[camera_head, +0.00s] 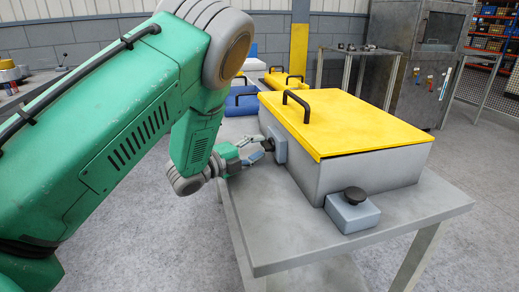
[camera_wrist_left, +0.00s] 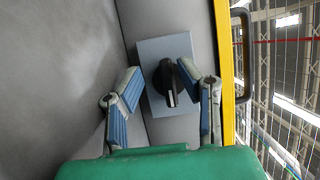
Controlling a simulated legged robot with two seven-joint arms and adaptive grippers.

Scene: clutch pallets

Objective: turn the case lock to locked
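The case (camera_head: 345,160) is a grey box with a yellow lid (camera_head: 345,120) and a black handle (camera_head: 296,103), standing on a grey table. Its lock is a black knob on a grey square plate (camera_head: 277,148) on the side facing my left arm. In the left wrist view the black knob (camera_wrist_left: 167,82) shows between my fingers, with a pale line along it. My left gripper (camera_head: 262,150) is open in front of the knob, with its blue-padded fingers apart on either side. Any contact with the knob cannot be told. My right gripper is not in view.
A grey box with a black button (camera_head: 353,205) stands on the grey table (camera_head: 400,212) by the case's near corner. Blue and yellow cases (camera_head: 240,100) are behind. A metal cabinet (camera_head: 425,60) stands at the back right. The table's front right is clear.

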